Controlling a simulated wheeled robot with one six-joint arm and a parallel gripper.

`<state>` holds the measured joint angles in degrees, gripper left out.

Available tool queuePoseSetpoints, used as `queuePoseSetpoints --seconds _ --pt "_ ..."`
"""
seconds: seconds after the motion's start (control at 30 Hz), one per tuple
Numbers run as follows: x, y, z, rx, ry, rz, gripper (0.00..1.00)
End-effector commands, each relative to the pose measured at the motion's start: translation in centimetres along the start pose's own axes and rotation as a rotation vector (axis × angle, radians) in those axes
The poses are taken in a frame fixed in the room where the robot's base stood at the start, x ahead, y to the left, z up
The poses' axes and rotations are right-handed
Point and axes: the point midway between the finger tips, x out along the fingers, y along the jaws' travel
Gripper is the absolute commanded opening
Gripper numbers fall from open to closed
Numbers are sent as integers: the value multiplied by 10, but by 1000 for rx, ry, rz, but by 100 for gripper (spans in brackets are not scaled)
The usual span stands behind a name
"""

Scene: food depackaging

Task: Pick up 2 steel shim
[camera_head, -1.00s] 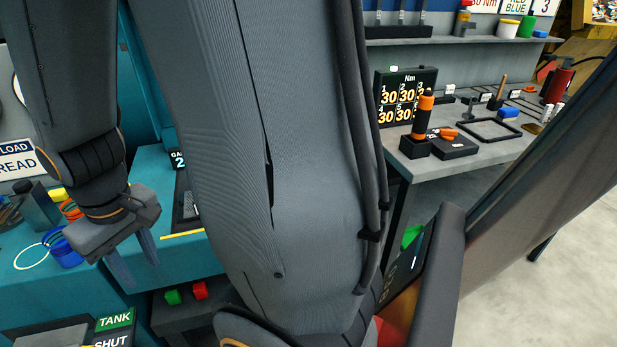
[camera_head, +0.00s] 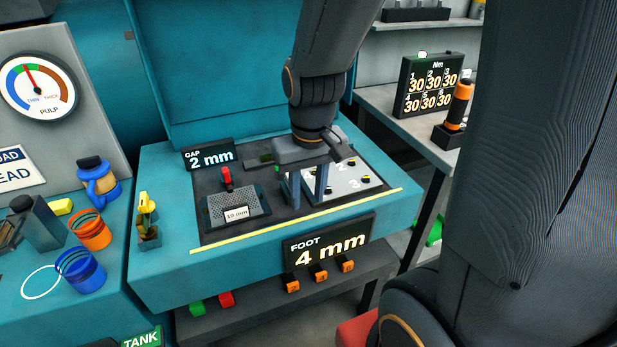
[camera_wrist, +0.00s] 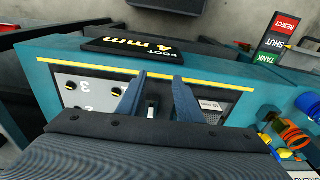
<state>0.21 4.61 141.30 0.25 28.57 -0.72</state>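My gripper (camera_head: 309,188) is above the dark top of the teal machine, between the perforated plate marked 10 mm (camera_head: 234,208) and the light grey numbered plate (camera_head: 345,186). Its two fingers point down and stand apart. In the wrist view my gripper (camera_wrist: 158,98) is open, with a small dark piece with a pale top (camera_wrist: 152,106) visible between the fingers. I cannot tell whether that piece is a steel shim or whether the fingers touch it. No steel shim can be picked out for certain; my gripper hides part of the machine top.
A GAP 2 mm display (camera_head: 210,155) stands at the back and a FOOT 4 mm display (camera_head: 329,244) at the front. A red knob (camera_head: 226,178) rises left of the gripper. Blue (camera_head: 80,270) and orange (camera_head: 90,229) cups stand on the left table.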

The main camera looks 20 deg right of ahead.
Motion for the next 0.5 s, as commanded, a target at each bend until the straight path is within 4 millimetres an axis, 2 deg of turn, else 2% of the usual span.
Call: queuePoseSetpoints --seconds 0.03,0.1,0.2,0.3,0.4,0.5 --pt "0 1 -22 1 -11 0 33" --pt "-1 2 -52 1 -31 0 33" --pt "-2 2 -90 2 -57 1 33" --pt "-3 4 -118 4 -78 1 33" --pt "-4 4 -134 6 -92 2 33" --pt "1 4 -140 6 -99 2 33"
